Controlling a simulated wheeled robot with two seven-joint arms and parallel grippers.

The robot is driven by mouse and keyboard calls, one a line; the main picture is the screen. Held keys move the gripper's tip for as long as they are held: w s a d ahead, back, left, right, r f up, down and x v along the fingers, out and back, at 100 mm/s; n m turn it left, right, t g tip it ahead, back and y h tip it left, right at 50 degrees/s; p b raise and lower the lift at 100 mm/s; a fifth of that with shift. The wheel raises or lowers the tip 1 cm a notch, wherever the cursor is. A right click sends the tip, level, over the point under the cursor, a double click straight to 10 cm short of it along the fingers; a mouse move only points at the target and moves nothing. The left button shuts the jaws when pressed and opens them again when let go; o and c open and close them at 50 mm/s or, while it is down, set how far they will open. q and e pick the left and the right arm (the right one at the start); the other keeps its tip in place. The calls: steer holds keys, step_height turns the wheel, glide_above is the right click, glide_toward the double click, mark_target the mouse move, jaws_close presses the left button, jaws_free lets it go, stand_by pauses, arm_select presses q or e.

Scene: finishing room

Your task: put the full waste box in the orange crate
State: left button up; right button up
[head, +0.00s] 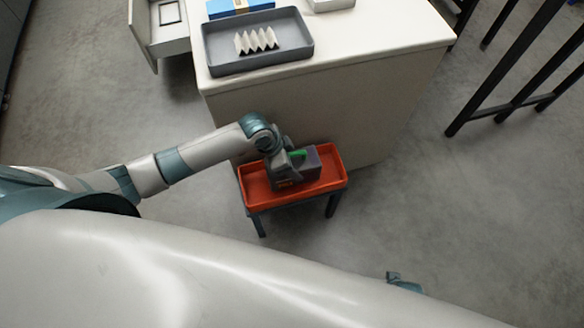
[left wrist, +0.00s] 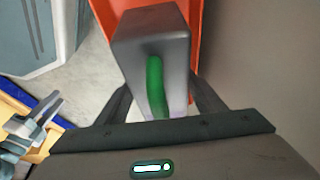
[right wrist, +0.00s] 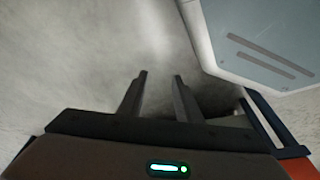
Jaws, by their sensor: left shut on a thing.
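The waste box (head: 313,164) is a dark grey box with a green strip on top. It is in or just over the orange crate (head: 335,184); I cannot tell whether it touches the crate's floor. My left gripper (head: 287,170) is shut on the box from the left and hides part of it. In the left wrist view the box (left wrist: 130,50) sits between the fingers (left wrist: 163,100), with the orange crate (left wrist: 194,15) behind it. In the right wrist view my right gripper (right wrist: 160,85) is open and empty, away from the box.
The crate stands on a low dark-legged stand (head: 332,206) against a white counter (head: 370,75). On the counter are a grey tray (head: 222,60) with a pleated white piece (head: 256,41) and a blue box (head: 235,6). A drawer (head: 162,35) is open. Black rails (head: 500,100) stand at right.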

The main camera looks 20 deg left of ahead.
arm_select(q)
steer(key=shift+f, duration=0.35)
step_height(320, 180, down, 2)
steer(key=shift+f, duration=0.7)
steer(key=o, duration=1.8)
arm_select(e)
steer(key=shift+s+r, duration=0.15)
steer(key=shift+r, duration=0.3)
